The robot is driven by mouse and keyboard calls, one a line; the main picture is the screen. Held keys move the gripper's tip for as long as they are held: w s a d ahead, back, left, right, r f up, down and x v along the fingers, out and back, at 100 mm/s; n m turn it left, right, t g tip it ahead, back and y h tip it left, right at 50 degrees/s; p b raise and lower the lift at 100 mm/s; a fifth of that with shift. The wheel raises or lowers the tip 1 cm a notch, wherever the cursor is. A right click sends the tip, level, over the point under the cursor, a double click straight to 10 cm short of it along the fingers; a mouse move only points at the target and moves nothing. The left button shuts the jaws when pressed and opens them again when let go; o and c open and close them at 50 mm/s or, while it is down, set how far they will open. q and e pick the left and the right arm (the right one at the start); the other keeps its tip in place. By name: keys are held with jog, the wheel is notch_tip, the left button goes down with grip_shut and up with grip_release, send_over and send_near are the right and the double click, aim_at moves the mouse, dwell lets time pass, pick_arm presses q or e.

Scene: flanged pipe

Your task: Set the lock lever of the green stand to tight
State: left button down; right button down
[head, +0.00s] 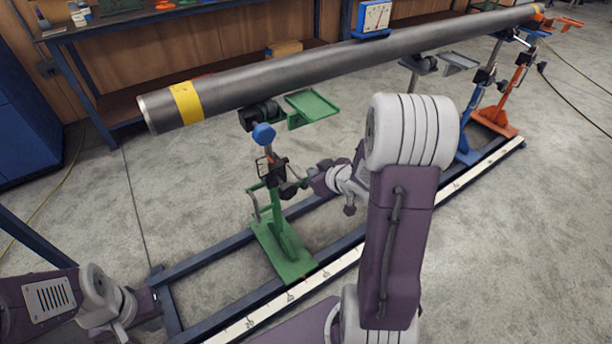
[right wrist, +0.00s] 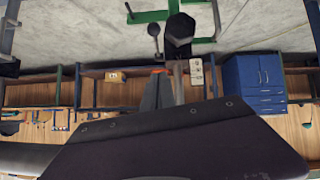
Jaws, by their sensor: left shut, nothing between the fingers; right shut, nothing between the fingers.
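The green stand (head: 285,248) stands on the rail frame under the near end of the grey pipe (head: 300,72). It has a blue knob, a gauge-like plate and dark clamp parts on its column. In the right wrist view, a dark lever with a round end (right wrist: 153,30) sits beside a black block (right wrist: 180,28), near green stand parts (right wrist: 150,16). I cannot read the lever's setting. My right gripper (head: 304,184) is shut and empty, just right of the stand's column; contact is unclear. My left gripper (head: 150,301) is shut and empty at lower left, away from the stand.
The pipe with its yellow band (head: 186,103) runs above the stands. A blue stand (head: 470,145) and an orange stand (head: 500,115) are further right. The rail frame (head: 200,260) crosses the floor. A workbench (head: 85,30) stands behind. My right arm hides part of the middle.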

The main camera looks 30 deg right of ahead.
jog(key=b, duration=0.4)
send_over(304, 186)
jog(key=w, duration=0.2)
notch_tip(304, 186, down, 6)
jog(key=f, duration=0.1)
jog(key=s+f+b, duration=0.1)
jog(key=shift+s+a+f, duration=0.1)
jog(key=shift+s+f, duration=0.15)
jog(key=shift+f, duration=0.1)
jog(key=shift+s+f, duration=0.25)
jog(key=shift+f, duration=0.15)
notch_tip(304, 186, down, 7)
jog(key=b, duration=0.3)
jog(key=shift+s+r, duration=0.2)
jog(key=shift+s, duration=0.05)
